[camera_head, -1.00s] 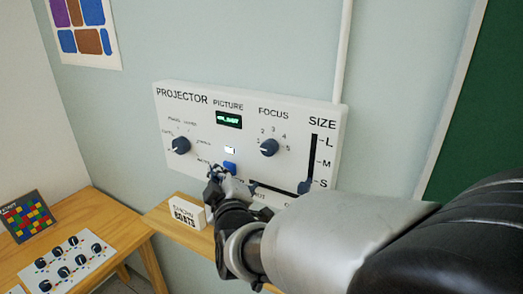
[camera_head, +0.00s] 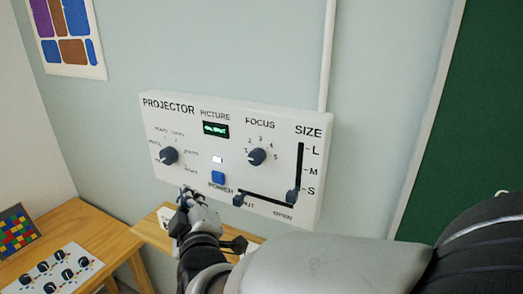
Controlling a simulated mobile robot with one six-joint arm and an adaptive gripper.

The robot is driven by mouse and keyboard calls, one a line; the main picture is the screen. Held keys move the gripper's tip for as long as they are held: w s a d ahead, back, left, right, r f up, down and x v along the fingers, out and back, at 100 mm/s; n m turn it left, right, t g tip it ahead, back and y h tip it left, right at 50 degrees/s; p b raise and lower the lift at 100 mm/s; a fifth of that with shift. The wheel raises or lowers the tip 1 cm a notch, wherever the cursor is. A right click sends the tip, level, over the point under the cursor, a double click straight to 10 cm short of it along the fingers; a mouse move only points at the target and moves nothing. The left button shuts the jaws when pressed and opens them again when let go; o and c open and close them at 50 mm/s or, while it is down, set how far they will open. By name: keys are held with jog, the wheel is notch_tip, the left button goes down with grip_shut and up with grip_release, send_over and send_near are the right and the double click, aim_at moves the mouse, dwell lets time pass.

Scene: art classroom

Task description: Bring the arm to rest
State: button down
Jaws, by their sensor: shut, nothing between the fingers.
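My gripper (camera_head: 187,196) is shut and empty, in the lower left middle of the head view, at the end of my arm. It shows in front of the lower left edge of the white projector panel (camera_head: 295,128). A gap between it and the panel is hard to judge. The blue power button (camera_head: 218,178) shows clear of the gripper, up and to its right. A small lit light (camera_head: 217,160) sits above the button.
The panel also has a picture knob (camera_head: 169,156), a focus knob (camera_head: 257,157), a vertical size slider (camera_head: 293,197) and a horizontal slider (camera_head: 239,200). A wooden shelf (camera_head: 145,233) is under my gripper. A table (camera_head: 92,222) with a knob board (camera_head: 62,268) stands at left.

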jog(key=s+d+f+m+g+h, duration=0.1)
jog(key=s+d+m+g, duration=0.2)
jog(key=d, duration=0.5)
jog(key=s+d+f+m+g+h, duration=0.1)
jog(key=s+d+m+g+h, duration=0.15)
jog(key=d, duration=0.65)
jog(key=s+d+f+m+g+h, duration=0.1)
jog(key=s+d+f+m+g, duration=0.1)
jog(key=s+d, duration=0.6)
jog(key=s+d+f+m+g+h, duration=0.2)
jog(key=s+d+m, duration=0.5)
jog(key=s, duration=0.4)
jog(key=shift+d+f+g, duration=0.35)
jog(key=shift+f+g, duration=0.5)
jog(key=shift+f, duration=0.1)
